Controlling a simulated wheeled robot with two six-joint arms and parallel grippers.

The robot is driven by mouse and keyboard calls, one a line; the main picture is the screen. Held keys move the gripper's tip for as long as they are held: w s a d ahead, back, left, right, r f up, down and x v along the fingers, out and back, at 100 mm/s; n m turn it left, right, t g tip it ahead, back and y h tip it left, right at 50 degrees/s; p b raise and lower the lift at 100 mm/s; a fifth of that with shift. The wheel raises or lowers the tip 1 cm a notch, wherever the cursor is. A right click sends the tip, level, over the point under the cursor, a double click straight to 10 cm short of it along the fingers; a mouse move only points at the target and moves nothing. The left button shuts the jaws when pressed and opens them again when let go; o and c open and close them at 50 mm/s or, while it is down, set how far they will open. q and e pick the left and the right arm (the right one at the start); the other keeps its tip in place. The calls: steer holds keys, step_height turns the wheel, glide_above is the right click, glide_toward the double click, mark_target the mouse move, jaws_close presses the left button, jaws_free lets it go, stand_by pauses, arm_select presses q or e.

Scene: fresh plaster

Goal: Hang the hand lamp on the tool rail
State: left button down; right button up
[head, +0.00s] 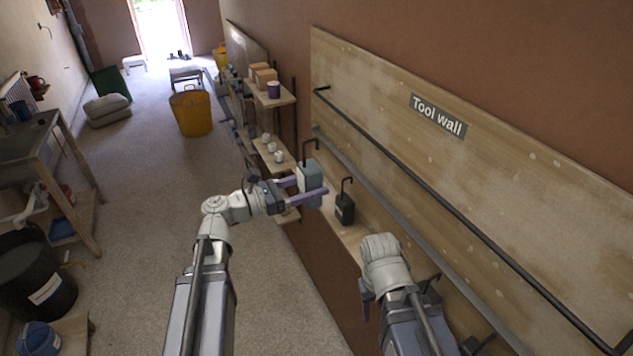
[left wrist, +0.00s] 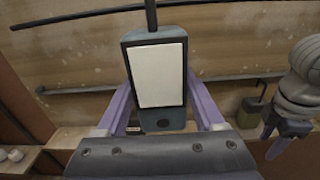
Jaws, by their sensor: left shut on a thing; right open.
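The hand lamp (head: 311,181) is a grey-teal block with a dark hook rising from its top. In the left wrist view its pale panel (left wrist: 160,75) faces the camera. My left gripper (head: 308,193) is shut on it, with a purple finger on each side, and holds it upright. The tool rail (head: 430,187) is a long dark bar along the wooden tool wall (head: 500,180). The lamp hangs in the air left of the rail, apart from it. My right gripper (left wrist: 284,138) is open and empty; its fingers are partly hidden in the head view.
A dark hooked lamp-like item (head: 345,209) stands on the ledge below the rail. A grey bar (head: 385,203) runs under the rail. Shelves (head: 268,95) with boxes and cups lie beyond the lamp. The floor to the left is open around a yellow bucket (head: 191,114).

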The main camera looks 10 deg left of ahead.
arm_select(q)
steer(key=shift+d, duration=0.1)
steer(key=shift+x, duration=8.1)
steer(key=shift+f+b, duration=1.2)
steer(key=shift+f, duration=0.05)
jaws_free()
steer(key=shift+a, duration=0.2)
